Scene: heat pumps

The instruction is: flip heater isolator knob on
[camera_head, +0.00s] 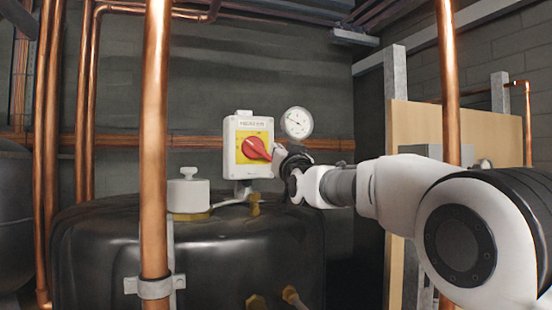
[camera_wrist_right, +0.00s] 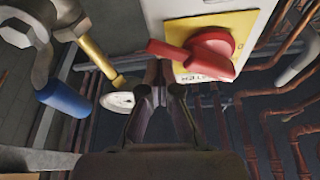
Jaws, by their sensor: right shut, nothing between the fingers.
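The heater isolator is a white box (camera_head: 249,147) with a yellow plate (camera_head: 241,138) and a red knob (camera_head: 255,149), fixed to the dark wall in the head view. The knob sits turned at a slant, its handle pointing to the lower right. My right gripper (camera_head: 277,156) is shut and empty, just right of the knob's handle. In the right wrist view the red knob (camera_wrist_right: 211,52) and yellow plate (camera_wrist_right: 247,30) show close up, with my right gripper (camera_wrist_right: 163,75) beside the handle's end. I cannot tell whether they touch. My left gripper is not in view.
A round gauge (camera_head: 297,122) is right of the box. A black tank (camera_head: 190,255) with a white cap (camera_head: 188,194) stands below. A vertical copper pipe (camera_head: 155,130) crosses in front at left, another (camera_head: 447,80) at right. A blue-handled part (camera_wrist_right: 62,98) shows in the wrist view.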

